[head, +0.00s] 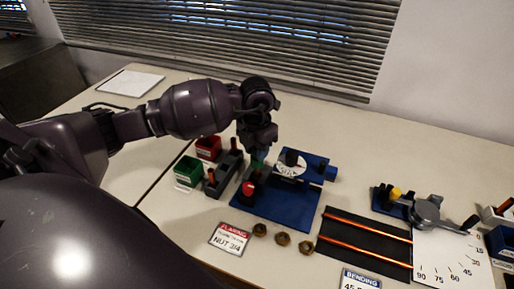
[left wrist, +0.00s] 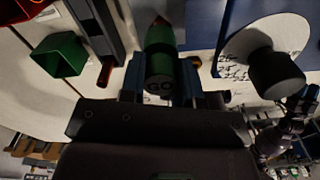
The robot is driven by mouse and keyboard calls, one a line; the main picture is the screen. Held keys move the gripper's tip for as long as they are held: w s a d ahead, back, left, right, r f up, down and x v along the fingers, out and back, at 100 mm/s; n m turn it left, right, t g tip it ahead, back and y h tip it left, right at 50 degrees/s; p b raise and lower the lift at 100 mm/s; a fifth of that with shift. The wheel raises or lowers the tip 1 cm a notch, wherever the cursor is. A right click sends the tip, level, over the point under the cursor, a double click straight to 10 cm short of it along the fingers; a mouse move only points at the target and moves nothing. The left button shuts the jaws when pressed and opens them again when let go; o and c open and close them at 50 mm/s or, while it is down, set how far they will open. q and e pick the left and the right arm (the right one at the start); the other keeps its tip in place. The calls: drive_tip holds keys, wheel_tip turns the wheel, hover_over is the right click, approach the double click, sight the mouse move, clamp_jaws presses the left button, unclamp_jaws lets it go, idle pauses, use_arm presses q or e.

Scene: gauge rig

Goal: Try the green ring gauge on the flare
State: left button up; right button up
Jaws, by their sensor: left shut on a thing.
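My left gripper (head: 258,152) is shut on the green ring gauge (head: 257,163), above the left part of the blue flaring rig (head: 285,205). In the left wrist view the gauge (left wrist: 160,62) is a green body with a reddish pointed tip, between the fingers of my left gripper (left wrist: 160,88). The flare itself cannot be made out; the gripper and gauge cover that part of the rig. I cannot tell whether the gauge touches anything. My right gripper is not in view.
A black stand (head: 225,174) with copper-coloured posts is left of the rig. Brass nuts (head: 283,239) lie in front. Copper rods (head: 370,232) lie on a black mat at right.

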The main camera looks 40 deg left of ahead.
use_arm(q)
drive_tip(key=shift+f, duration=0.55)
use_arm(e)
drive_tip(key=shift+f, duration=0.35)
use_arm(q)
drive_tip(key=shift+r, duration=0.1)
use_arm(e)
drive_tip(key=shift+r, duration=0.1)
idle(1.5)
use_arm(q)
drive_tip(key=shift+r+p, duration=1.45)
drive_tip(key=shift+r, duration=1.5)
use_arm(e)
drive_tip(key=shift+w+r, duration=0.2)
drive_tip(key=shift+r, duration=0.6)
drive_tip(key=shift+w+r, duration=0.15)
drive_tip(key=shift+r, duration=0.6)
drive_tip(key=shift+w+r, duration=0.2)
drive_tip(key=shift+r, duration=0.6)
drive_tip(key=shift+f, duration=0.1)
